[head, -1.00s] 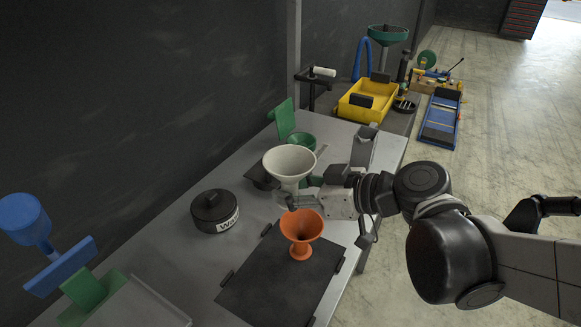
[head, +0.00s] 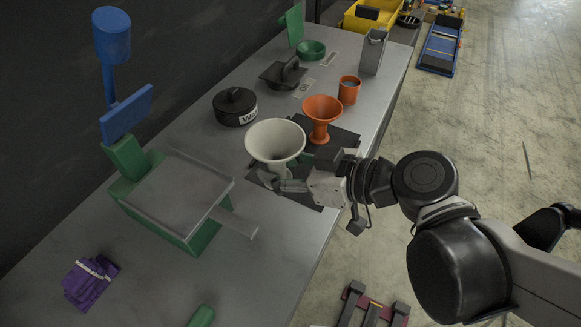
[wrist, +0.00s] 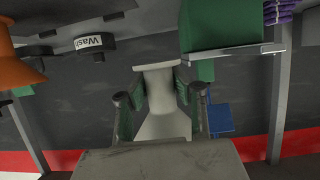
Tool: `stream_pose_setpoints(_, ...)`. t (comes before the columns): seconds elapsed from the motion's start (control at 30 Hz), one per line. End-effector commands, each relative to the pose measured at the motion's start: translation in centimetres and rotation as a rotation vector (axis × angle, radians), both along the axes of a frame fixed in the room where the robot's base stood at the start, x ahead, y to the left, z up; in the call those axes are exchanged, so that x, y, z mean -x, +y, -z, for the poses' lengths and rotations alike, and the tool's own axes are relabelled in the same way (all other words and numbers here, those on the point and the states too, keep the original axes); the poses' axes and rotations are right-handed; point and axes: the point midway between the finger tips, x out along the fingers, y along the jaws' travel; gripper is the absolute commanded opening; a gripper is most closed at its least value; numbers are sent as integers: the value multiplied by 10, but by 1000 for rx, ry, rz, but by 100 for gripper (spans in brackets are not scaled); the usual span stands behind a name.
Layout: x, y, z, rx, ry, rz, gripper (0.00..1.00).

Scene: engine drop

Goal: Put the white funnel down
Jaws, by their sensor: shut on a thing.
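The white funnel (head: 275,139) is upright, wide mouth up, in the head view. My gripper (head: 284,184) is shut on its narrow lower part. The wrist view shows the white funnel (wrist: 161,122) between the two fingers of my gripper (wrist: 162,97). The funnel is over the near-left part of a black mat (head: 345,139) on the grey table; its lower end is hidden by my gripper, so I cannot tell its height.
An orange funnel (head: 322,112) stands on the mat just beyond. A black lidded pot (head: 235,106) is behind left. A green stand with a grey tray (head: 180,188) is left. An orange cup (head: 348,91) is farther back. Bare table (head: 270,235) lies in front.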

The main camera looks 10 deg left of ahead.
Motion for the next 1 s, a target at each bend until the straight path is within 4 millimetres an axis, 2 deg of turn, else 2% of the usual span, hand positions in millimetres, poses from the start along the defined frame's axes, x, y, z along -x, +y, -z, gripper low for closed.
stream_pose_setpoints(0.6,-77,-11,48,0,0,0,0)
stream_pose_setpoints(0.87,-90,-13,57,0,0,-1,0)
stream_pose_setpoints(1.0,-90,-13,74,0,0,-1,0)
